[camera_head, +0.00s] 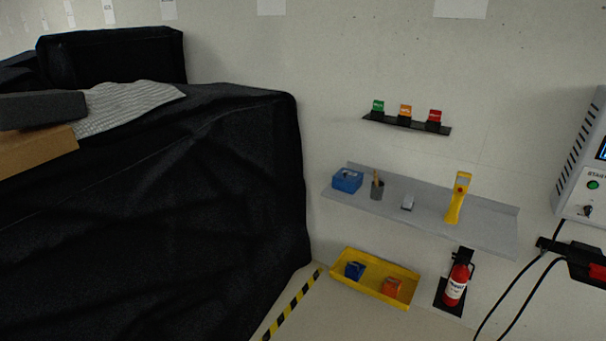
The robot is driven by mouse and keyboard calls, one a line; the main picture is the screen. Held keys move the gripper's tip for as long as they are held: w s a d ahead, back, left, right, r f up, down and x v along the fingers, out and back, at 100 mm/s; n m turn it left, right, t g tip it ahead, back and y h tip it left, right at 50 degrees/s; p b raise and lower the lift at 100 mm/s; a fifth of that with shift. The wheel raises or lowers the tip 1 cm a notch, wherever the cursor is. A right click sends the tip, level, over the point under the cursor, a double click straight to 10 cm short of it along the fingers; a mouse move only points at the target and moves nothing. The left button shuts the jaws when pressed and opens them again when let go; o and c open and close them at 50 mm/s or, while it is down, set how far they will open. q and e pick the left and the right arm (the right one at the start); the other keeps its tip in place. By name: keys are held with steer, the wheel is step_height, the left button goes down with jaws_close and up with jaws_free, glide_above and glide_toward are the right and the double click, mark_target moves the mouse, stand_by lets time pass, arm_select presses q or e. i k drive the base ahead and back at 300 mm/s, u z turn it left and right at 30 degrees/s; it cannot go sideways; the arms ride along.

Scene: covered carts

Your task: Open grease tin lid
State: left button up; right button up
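No object shows clearly as a grease tin with a lid. On the grey wall shelf (490,233) stands a small dark grey cylinder (377,190) with a brown stick-like thing rising from it. I cannot tell if it is the tin, and no separate lid is visible on it. Beside it on the shelf are a blue box (347,180), a small grey-white item (408,202) and an upright yellow hand-held device (457,198). Neither of my grippers is in view.
A black-covered cart (190,220) fills the left. Below the shelf are a yellow tray (345,282) with blue and orange items and a red fire extinguisher (455,286). A grey wall unit (585,165) with hanging cables is at right. A small black shelf (405,123) is above.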

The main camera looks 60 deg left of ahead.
mark_target(346, 174)
steer(key=u, duration=2.3)
steer(key=i, duration=1.6)
steer(key=z, duration=0.2)
